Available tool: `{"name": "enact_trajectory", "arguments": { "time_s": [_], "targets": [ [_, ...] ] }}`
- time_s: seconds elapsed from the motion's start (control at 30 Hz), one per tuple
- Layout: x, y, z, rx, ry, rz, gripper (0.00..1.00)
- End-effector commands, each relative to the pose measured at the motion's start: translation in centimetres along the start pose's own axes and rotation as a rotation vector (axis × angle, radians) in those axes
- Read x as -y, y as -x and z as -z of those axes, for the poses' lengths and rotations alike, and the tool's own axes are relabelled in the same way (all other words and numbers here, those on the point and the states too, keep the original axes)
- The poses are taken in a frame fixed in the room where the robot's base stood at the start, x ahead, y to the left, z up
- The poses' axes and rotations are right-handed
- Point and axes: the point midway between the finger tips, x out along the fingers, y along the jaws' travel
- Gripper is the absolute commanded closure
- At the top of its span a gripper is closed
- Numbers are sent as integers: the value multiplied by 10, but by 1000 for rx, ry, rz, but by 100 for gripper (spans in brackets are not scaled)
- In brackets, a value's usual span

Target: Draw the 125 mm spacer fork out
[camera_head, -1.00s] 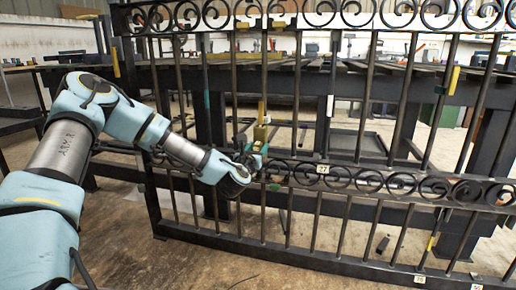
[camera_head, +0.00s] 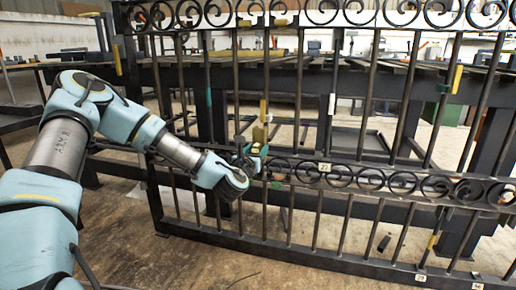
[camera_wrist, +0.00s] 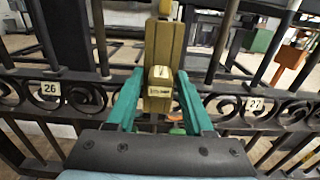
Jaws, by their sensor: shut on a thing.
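An olive-yellow block-like piece (camera_wrist: 164,60), which I take to be the spacer fork, stands upright among the gate's bars. A pale label on its near face is too small to read surely. It also shows in the head view (camera_head: 259,133), just above the scroll band. My gripper (camera_wrist: 160,100) has its green fingers on both sides of the piece, shut on it. In the head view my gripper (camera_head: 255,158) is at the gate's left part. The fork's lower end and its tines are hidden behind the gripper.
The dark iron gate (camera_head: 340,172) has upright bars close on both sides of my gripper. Tags 26 (camera_wrist: 50,89) and 27 (camera_wrist: 255,105) sit on the scroll band to its left and right. A dark workbench (camera_head: 290,70) stands behind; open floor lies in front.

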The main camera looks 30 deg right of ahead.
Motion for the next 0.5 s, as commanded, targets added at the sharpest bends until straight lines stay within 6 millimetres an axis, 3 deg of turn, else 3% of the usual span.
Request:
{"name": "enact_trajectory", "arguments": {
  "time_s": [0.5],
  "targets": [
    [0,29,-1,2,1,0,100]
  ]
}}
